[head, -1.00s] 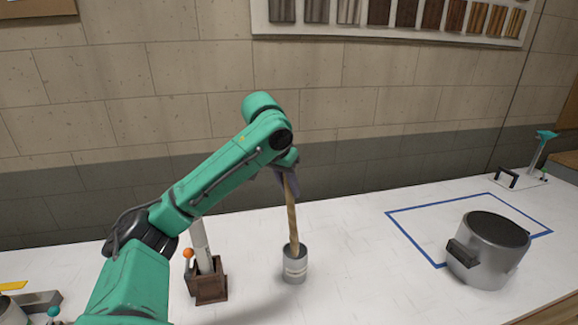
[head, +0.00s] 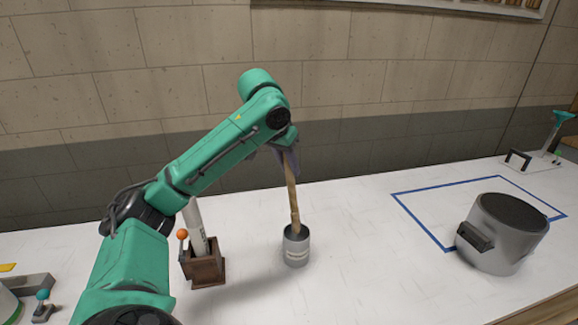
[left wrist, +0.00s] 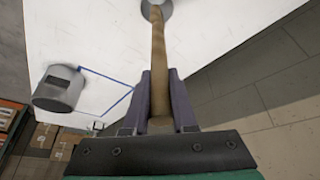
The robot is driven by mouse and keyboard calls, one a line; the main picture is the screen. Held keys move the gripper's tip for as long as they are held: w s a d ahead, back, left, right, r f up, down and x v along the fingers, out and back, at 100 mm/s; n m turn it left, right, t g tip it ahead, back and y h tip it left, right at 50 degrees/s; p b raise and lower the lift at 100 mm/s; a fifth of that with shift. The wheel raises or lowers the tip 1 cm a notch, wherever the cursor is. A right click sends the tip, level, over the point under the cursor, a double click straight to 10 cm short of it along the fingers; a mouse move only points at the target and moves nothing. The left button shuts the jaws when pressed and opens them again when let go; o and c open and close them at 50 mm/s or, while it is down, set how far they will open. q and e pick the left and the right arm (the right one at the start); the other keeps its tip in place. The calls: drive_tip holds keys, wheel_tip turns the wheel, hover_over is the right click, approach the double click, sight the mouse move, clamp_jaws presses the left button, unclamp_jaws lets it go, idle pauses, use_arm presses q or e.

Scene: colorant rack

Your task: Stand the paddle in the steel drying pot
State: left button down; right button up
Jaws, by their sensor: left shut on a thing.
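The wooden paddle (head: 292,195) is nearly upright, with its lower end inside the mouth of the small steel pot (head: 297,250). Whether it touches the pot's bottom is hidden. My left gripper (head: 286,155) is shut on the paddle's upper end, above the pot. In the left wrist view, the gripper fingers (left wrist: 160,100) are on both sides of the paddle (left wrist: 158,55), which runs to the pot (left wrist: 153,8) at the top edge. My right gripper is in neither view.
A brown wooden holder (head: 205,267) with a pale tube stands left of the pot. White table between pot and drum is clear.

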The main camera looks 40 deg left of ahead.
sight(290, 198)
use_arm(q)
wheel_tip(290, 198, down, 6)
drive_tip(key=b, duration=0.4)
drive_tip(key=shift+f, duration=0.2)
drive_tip(key=shift+f+b, duration=1.4)
drive_tip(key=shift+f, duration=0.15)
drive_tip(key=c, duration=0.6)
unclamp_jaws()
drive_tip(key=shift+r, duration=0.1)
drive_tip(key=shift+c, duration=0.2)
